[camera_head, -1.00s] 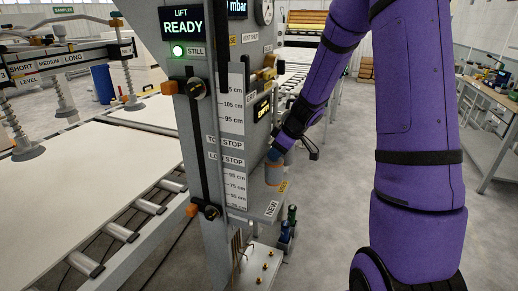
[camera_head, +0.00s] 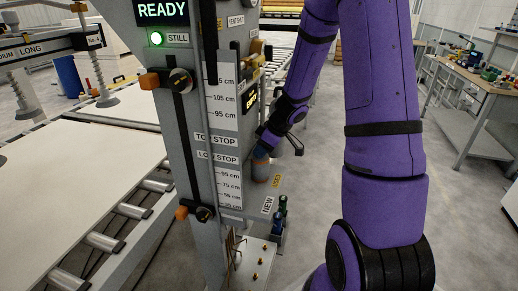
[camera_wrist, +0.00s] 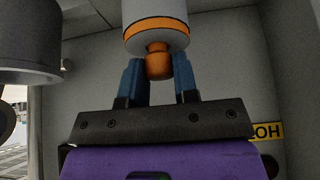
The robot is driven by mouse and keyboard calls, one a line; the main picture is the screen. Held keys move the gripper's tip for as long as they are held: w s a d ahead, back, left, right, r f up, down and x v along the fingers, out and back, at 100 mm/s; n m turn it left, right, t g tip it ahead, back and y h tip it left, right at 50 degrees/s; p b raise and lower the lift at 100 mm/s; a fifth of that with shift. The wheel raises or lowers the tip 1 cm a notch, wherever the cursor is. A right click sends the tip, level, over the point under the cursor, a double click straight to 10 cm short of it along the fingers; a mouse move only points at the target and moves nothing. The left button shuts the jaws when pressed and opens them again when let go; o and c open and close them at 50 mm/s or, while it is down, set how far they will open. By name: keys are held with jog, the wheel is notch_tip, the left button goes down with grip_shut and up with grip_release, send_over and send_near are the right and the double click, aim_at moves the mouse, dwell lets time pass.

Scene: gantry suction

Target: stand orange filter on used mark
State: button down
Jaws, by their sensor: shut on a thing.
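The orange filter (camera_wrist: 156,22) is a pale cylinder with an orange band and an orange knob, filling the top middle of the wrist view. My gripper (camera_wrist: 158,66) has its blue fingers shut on either side of the knob. In the head view the filter (camera_head: 261,170) shows small below my gripper (camera_head: 262,152), just right of the height scale. The yellow USED label (camera_head: 277,181) is right beside it, on the shelf edge. The used mark itself is hidden, and I cannot tell whether the filter touches the shelf.
A white NEW label (camera_head: 268,204) sits nearer on the shelf edge. The grey gantry post (camera_head: 185,130) with its height scale (camera_head: 222,130) stands close left of my gripper. A large grey cylinder (camera_wrist: 30,40) is at the wrist view's upper left. Open floor lies right.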

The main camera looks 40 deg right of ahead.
jog(key=shift+f, duration=0.1)
jog(key=c, duration=0.9)
grip_release()
jog(key=v, duration=1.2)
jog(key=s+a+r+m+h, duration=0.1)
jog(key=s+a+r+m, duration=0.2)
jog(key=s+a+r, duration=0.7)
jog(key=s+a+r+m+h, duration=0.1)
jog(key=s+a+r, duration=0.1)
jog(key=s, duration=0.2)
jog(key=s+a+r+m, duration=0.2)
jog(key=s, duration=0.2)
jog(key=s+a+r+m+h, duration=0.1)
jog(key=s+a+r, duration=0.1)
jog(key=s, duration=0.1)
jog(key=shift+s+a+r+m+h, duration=0.1)
jog(key=shift+s+a+m+h, duration=0.2)
jog(key=shift+s, duration=0.1)
